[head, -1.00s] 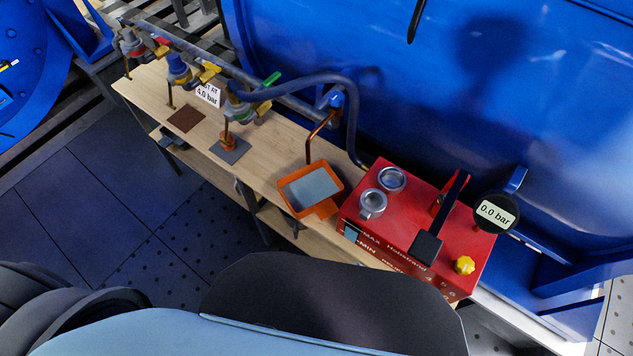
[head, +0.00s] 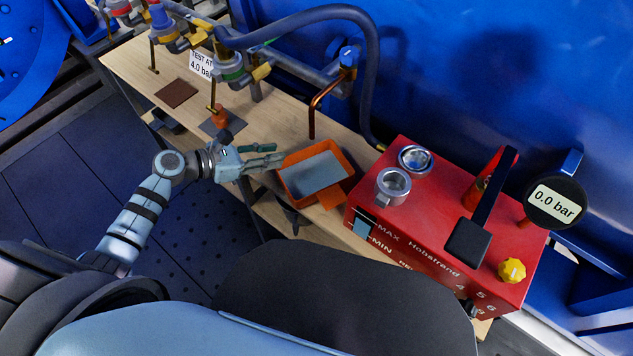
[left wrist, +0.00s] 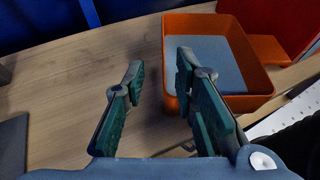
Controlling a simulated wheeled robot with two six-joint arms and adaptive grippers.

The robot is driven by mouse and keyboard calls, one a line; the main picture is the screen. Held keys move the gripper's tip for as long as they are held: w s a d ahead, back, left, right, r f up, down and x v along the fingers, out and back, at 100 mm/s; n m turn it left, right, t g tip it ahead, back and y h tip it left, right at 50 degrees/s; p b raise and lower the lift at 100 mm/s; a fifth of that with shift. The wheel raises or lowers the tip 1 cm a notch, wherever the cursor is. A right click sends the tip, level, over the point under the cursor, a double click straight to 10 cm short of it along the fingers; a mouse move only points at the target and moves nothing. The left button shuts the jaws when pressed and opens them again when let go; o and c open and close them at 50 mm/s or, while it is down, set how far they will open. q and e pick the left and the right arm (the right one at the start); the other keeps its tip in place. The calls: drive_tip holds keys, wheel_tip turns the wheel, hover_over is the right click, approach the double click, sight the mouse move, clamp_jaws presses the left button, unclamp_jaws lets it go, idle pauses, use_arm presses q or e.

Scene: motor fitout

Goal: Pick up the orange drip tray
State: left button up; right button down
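The orange drip tray (head: 316,190) sits on the wooden bench, with a grey bottom inside. In the left wrist view the tray (left wrist: 261,55) is ahead and to the right. My left gripper (head: 281,154) is at the tray's left side in the head view. In the left wrist view the left gripper (left wrist: 160,70) is open with nothing between its fingers. Its right finger overlaps the tray's near-left wall in that view; I cannot tell whether they touch. My right gripper is not in view.
A red test pump (head: 430,225) stands close to the tray's right. A copper pipe (head: 312,115) comes down behind the tray. A grey pad (head: 209,128) and a brown pad (head: 176,94) lie to the left on the bench (head: 125,62). A 0.0 bar gauge (head: 556,201) is at right.

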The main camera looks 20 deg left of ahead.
sight(303, 151)
use_arm(q)
drive_tip(key=x, duration=0.9)
drive_tip(key=shift+d+b, duration=0.3)
drive_tip(key=shift+b, duration=0.1)
drive_tip(key=shift+r, duration=0.1)
clamp_jaws()
